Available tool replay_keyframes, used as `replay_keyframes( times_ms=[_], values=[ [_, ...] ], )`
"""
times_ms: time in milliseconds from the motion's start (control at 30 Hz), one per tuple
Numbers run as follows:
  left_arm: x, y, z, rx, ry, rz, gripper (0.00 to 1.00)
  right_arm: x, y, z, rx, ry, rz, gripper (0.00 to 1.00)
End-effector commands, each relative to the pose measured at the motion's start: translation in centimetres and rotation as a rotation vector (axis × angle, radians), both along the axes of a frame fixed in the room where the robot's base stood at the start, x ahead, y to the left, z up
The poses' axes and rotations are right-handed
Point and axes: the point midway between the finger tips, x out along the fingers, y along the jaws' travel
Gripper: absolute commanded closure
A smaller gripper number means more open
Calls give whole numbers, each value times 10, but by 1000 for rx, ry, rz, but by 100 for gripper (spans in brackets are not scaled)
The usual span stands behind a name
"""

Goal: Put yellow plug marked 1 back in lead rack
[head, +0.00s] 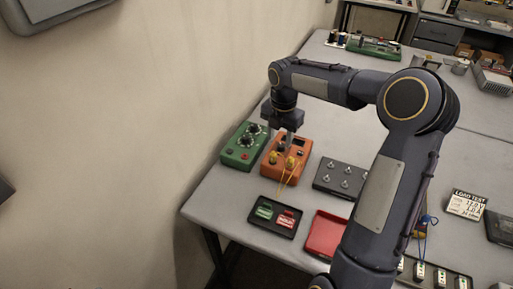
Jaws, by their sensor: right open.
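An orange box (299,151) stands near the table's left edge. Two yellow plugs sit on its front part, the left one (274,158) and the right one (290,162); yellow leads (283,186) hang from them onto the table. Marks on the plugs are too small to read. My right gripper (288,144) is open, pointing down just over the orange box, close above the plugs; I cannot tell whether it touches one. My left gripper is out of view. A holder with blue and yellow leads (424,233), possibly the lead rack, is partly hidden behind my right arm.
A green box (244,145) with dials stands left of the orange one. A black tray (256,226) with green and red pieces, a red tray (323,236) and a dark knobbed panel (327,178) lie nearby. A LOAD TEST sign (466,205) stands right.

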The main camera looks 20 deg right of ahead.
Motion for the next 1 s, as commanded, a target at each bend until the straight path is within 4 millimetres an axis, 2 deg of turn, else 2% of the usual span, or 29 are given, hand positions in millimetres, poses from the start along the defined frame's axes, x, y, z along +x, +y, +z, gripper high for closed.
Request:
replay_keyframes(
  times_ms=[67, 200, 667, 867, 1000],
  values=[
    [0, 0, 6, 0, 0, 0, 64, 10, -4, -5, 2, 15, 73, 56],
    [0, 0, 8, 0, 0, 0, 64, 16, -8, -11, -1, 26, 142, 56],
    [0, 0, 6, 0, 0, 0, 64, 17, -8, -17, -1, 28, 150, 56],
    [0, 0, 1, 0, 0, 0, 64, 16, -8, -41, -1, 29, 151, 56],
    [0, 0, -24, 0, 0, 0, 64, 16, -7, -67, 0, 26, 150, 56]
  ],
)
